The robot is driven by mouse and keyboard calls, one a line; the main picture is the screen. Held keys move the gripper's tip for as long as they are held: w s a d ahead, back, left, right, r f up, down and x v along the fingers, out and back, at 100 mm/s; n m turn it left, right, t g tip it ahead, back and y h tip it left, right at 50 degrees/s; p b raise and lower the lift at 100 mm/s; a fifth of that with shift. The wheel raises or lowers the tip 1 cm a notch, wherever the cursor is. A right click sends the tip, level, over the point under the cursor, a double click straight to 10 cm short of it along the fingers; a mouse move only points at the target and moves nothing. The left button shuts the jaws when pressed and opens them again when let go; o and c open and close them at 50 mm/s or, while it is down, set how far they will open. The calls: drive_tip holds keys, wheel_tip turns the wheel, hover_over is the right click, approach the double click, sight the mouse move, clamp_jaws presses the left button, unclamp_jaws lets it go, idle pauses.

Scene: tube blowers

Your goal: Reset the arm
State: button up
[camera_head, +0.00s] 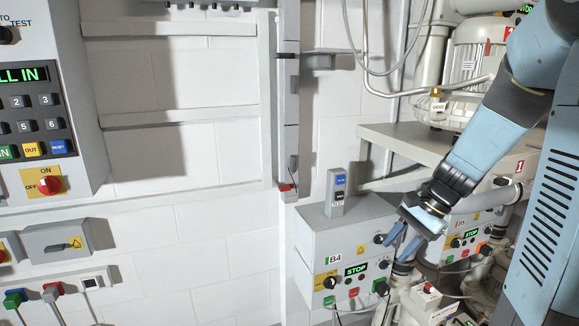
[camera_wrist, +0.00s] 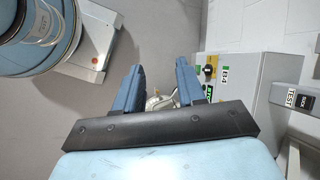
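My arm reaches in from the upper right in the head view, and my gripper (camera_head: 398,248) hangs near the right front of the B4 control box (camera_head: 345,240). In the wrist view my gripper (camera_wrist: 158,85) shows two blue fingers spread apart with a gap between them. Nothing is held in the gap. A pale metal fitting (camera_wrist: 155,100) shows beyond the fingers, apart from them as far as I can tell. The B4 box (camera_wrist: 230,82) stands to the right of the fingers in the wrist view.
A grey TEST device (camera_head: 337,192) stands on the B4 box. A second box marked B5 (camera_head: 466,238) is at right, below a motor (camera_head: 474,75) on a shelf. A keypad panel (camera_head: 45,100) is on the left wall. The white wall (camera_head: 200,220) between is clear in front.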

drive_tip(key=s+a+r+n+t+h, duration=0.2)
drive_tip(key=s+r+n+t+h, duration=0.3)
drive_tip(key=s+r+n, duration=0.6)
wheel_tip(320, 180, up, 3)
drive_tip(key=shift+s+r+h, duration=0.1)
drive_tip(key=shift+s+h, duration=0.3)
drive_tip(key=shift+s, duration=0.8)
